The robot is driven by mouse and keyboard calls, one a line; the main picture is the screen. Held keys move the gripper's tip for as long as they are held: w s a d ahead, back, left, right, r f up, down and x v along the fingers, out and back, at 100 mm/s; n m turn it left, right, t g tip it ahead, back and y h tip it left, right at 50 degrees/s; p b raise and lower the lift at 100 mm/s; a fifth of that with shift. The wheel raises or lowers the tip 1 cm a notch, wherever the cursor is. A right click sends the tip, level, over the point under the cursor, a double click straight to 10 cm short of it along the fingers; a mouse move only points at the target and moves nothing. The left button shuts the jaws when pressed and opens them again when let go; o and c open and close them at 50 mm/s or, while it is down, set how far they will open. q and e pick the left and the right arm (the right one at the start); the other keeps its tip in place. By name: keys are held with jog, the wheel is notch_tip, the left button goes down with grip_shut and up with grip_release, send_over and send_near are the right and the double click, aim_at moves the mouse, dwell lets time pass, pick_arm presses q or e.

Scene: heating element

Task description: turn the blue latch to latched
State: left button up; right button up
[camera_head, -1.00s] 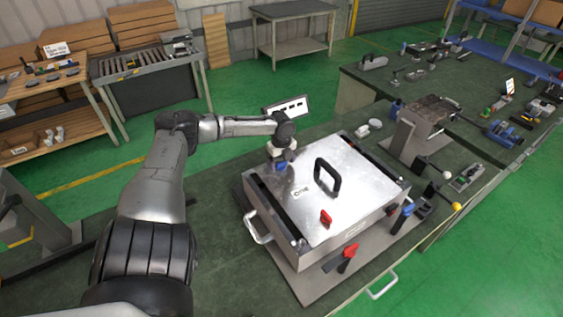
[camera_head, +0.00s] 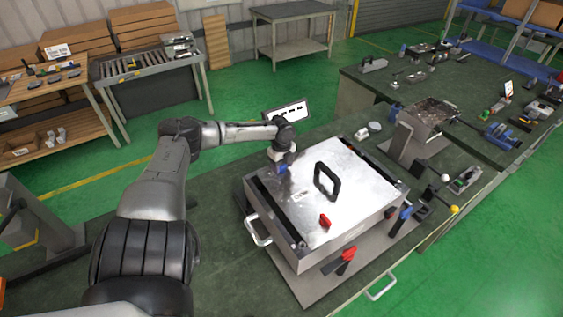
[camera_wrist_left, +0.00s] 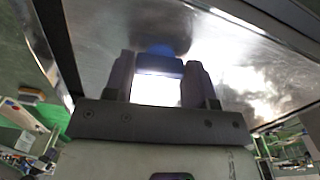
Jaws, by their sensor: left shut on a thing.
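The blue latch (camera_head: 283,168) is on the top of a silver metal box (camera_head: 335,200), near its far left part. My left gripper (camera_head: 281,162) is over it and hides most of it in the head view. In the left wrist view the blue latch (camera_wrist_left: 160,64) sits between the two fingers (camera_wrist_left: 158,80), and the gripper is shut on it. The latch's exact angle is hard to tell. My right gripper is not in view.
A black handle (camera_head: 326,180) stands up from the box lid, right of my left gripper. A red latch (camera_head: 325,221) is near the lid's front. Red (camera_head: 348,254) and blue (camera_head: 405,213) clamp handles stand beside the box. A small screen (camera_head: 287,113) is behind it.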

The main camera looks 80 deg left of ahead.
pick_arm(q)
jog(key=n+p, duration=0.5)
jog(key=p, duration=0.1)
jog(key=n+p, duration=0.6)
jog(key=shift+d+r, duration=0.1)
jog(key=shift+r, duration=0.1)
jog(key=n+p, duration=0.3)
jog(key=n, duration=0.1)
jog(key=shift+f, duration=0.15)
jog(key=shift+n+p, duration=0.5)
jog(key=shift+n, duration=0.2)
jog(key=shift+f, duration=0.1)
jog(key=o, duration=0.9)
jog(key=shift+o, duration=0.2)
